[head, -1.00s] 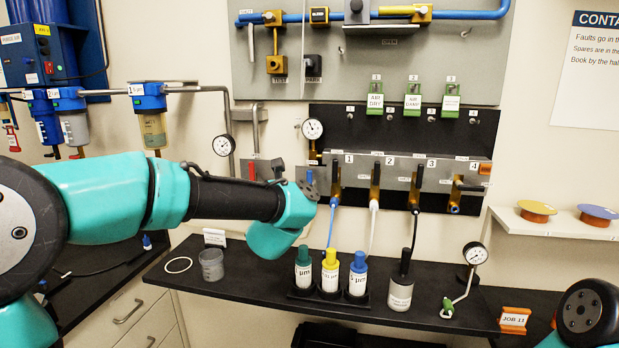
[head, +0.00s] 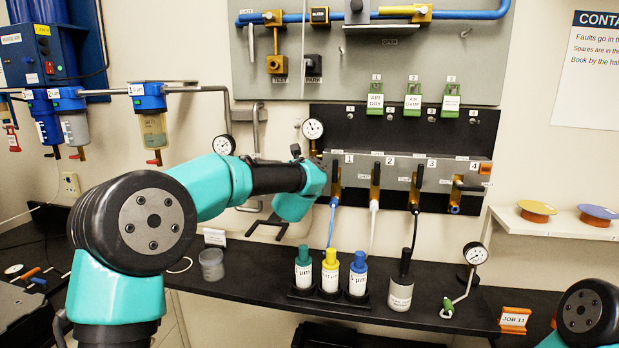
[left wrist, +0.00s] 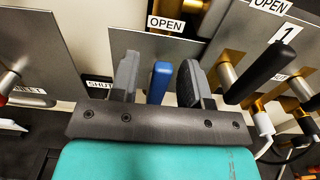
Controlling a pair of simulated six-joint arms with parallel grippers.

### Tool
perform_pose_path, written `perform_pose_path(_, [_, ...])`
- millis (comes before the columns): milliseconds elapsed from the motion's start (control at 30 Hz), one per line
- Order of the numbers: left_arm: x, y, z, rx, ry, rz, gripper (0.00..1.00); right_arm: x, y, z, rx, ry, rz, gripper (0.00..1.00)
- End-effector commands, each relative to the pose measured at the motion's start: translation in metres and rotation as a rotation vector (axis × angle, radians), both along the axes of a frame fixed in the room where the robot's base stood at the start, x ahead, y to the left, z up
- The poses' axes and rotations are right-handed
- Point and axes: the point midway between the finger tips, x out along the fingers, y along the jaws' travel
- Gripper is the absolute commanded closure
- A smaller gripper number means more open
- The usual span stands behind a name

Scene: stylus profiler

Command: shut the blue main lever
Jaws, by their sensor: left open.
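The blue main lever (left wrist: 160,82) shows in the left wrist view, between my left gripper's two grey fingers, below an OPEN label (left wrist: 165,24). In the head view my left arm hides the lever, and the gripper is mostly hidden at the left end of the valve panel (head: 400,190). My right gripper is out of view.
A black-handled lever marked 1 (left wrist: 272,72) stands close to the right of my left gripper. A round gauge (head: 312,129) is just above the arm. Capped bottles (head: 330,272) stand on the black shelf (head: 440,310) below. A red-tipped lever (left wrist: 6,94) is at the far left.

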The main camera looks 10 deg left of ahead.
Motion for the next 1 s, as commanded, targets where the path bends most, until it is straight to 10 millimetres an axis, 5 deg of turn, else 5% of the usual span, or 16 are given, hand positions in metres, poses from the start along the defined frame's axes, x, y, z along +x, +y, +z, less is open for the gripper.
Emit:
perform_pose_path(300, [0.0018,-0.0001,0.0000,0.000,0.000,-0.001,0.57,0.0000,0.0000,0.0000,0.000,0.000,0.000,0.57])
perform_pose_path(733, [0.0016,-0.0002,0.0001,0.000,0.000,0.000,0.99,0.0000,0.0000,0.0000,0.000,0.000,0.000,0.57])
perform_pose_path(1000, [0.0016,-0.0005,0.0002,0.005,0.000,0.000,1.00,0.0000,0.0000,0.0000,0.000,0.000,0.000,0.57])
